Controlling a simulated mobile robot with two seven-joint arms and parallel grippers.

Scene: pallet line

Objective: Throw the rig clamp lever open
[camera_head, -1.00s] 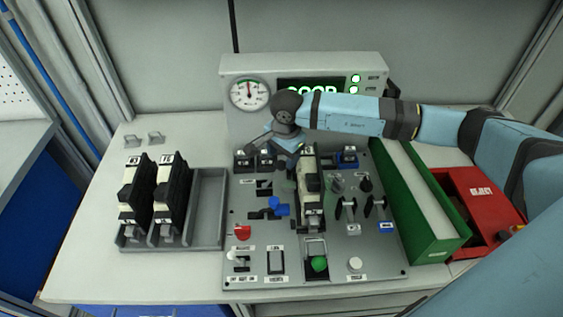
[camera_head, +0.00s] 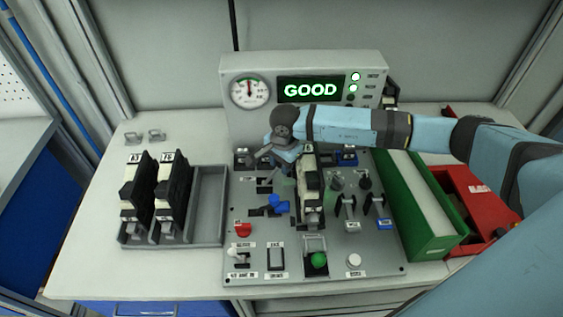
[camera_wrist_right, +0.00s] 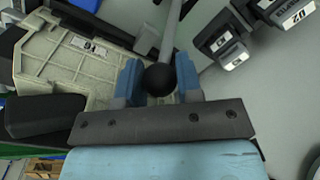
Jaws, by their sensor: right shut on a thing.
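My right gripper (camera_head: 283,153) is low over the upper middle of the grey rig panel (camera_head: 292,262), just behind and left of the black-and-cream module (camera_head: 309,190) standing in the rig. In the right wrist view my right gripper (camera_wrist_right: 160,82) has its blue fingers on either side of the black ball knob of the clamp lever (camera_wrist_right: 166,45), shut on it. The lever's grey rod runs up from the knob. The wrist mostly hides the lever in the head view. My left gripper is not in view.
The display (camera_head: 310,90) reads GOOD beside a round gauge (camera_head: 249,91). A grey tray (camera_head: 207,205) on the left holds two modules. A green bin (camera_head: 428,215) and a red reject bin (camera_head: 483,200) stand on the right. Switches and buttons crowd the panel.

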